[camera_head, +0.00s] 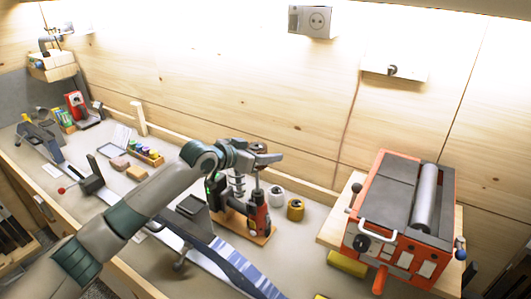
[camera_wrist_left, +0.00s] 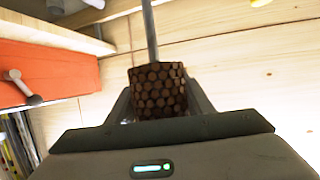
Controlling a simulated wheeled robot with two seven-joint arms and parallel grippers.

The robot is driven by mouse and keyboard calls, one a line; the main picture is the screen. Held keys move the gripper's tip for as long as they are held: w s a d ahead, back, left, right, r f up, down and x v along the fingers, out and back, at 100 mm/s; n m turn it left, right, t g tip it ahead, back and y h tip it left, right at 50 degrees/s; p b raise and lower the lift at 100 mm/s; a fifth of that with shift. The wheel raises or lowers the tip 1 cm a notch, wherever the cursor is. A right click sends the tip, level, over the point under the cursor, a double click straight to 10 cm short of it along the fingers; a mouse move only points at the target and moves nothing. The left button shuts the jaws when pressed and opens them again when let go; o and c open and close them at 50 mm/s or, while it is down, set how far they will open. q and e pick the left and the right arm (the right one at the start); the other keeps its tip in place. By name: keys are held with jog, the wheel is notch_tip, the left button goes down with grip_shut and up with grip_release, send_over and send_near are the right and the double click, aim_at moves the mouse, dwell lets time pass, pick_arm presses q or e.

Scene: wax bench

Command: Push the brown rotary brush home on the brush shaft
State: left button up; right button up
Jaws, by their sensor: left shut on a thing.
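The brown rotary brush (camera_wrist_left: 158,92) is a short cylinder with dark round tufts, held between the two fingers of my left gripper (camera_wrist_left: 158,108) in the left wrist view. A thin grey shaft (camera_wrist_left: 149,30) meets the brush's upper edge in that view; I cannot tell how far it goes in. In the head view my left gripper (camera_head: 264,157) is above the tool stand on the bench, and the brush there is too small and covered to make out clearly. My right gripper is not in view.
A white roll (camera_head: 276,197) and a yellow roll (camera_head: 295,210) stand right of the stand's wooden base (camera_head: 262,239). An orange machine with a grey roller (camera_head: 425,198) is farther right. Small blocks and a row of jars (camera_head: 146,152) lie left, behind my arm.

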pick_arm(q)
notch_tip(320, 180, down, 10)
jog(key=b, duration=0.5)
dwell(3.9)
jog(key=o, duration=1.2)
jog(key=shift+r, duration=0.1)
jog(key=shift+o, duration=0.2)
jog(key=shift+s, duration=0.1)
jog(key=shift+b+v, duration=0.5)
jog(key=shift+v, duration=0.3)
jog(key=b+v, duration=0.5)
jog(key=v, duration=1)
jog(key=shift+s+a+r, duration=0.2)
jog(key=shift+s, duration=0.05)
